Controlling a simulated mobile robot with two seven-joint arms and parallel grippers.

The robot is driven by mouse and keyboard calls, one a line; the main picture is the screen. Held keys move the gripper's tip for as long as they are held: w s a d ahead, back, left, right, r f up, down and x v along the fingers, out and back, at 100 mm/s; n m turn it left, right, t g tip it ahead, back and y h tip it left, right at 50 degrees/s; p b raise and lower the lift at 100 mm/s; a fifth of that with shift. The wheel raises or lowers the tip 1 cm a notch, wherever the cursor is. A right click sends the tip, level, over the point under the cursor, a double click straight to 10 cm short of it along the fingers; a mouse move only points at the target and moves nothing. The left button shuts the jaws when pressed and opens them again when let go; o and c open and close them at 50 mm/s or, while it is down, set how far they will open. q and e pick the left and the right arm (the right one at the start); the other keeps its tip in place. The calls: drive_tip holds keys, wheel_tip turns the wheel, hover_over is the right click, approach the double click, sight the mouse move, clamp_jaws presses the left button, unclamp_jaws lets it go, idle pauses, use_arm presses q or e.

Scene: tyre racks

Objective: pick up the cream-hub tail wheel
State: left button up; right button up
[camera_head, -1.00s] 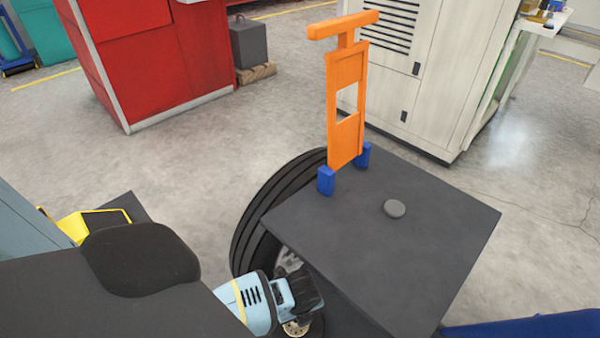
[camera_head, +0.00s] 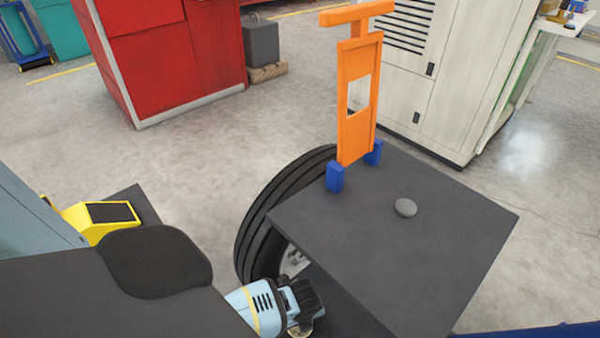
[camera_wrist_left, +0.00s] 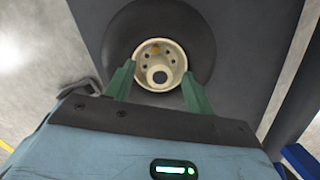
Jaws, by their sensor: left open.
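The wheel lies against a dark grey surface (camera_wrist_left: 255,60). My left gripper (camera_wrist_left: 159,76) is open, its two green fingers on either side of the lower hub. I cannot tell whether they touch the wheel. My right gripper is not in view.
In the head view, a large black tyre (camera_head: 262,215) stands beside a dark table (camera_head: 400,255). An orange frame with blue feet (camera_head: 357,110) and a grey disc (camera_head: 405,208) are there. Open floor (camera_head: 210,150) lies behind.

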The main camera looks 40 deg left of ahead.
use_arm(q)
clamp_jaws()
drive_tip(key=shift+r, duration=0.15)
idle(0.4)
drive_tip(key=shift+w+r, duration=0.1)
drive_tip(key=shift+r, duration=0.15)
wheel_tip(320, 180, up, 3)
drive_tip(key=shift+r+p, duration=0.15)
drive_tip(key=shift+p, duration=0.75)
drive_tip(key=s+d+p, duration=0.2)
drive_tip(key=s+d, duration=0.2)
drive_tip(key=s, duration=1.1)
drive_tip(key=shift+s+r, duration=0.35)
drive_tip(key=shift+r, duration=0.1)
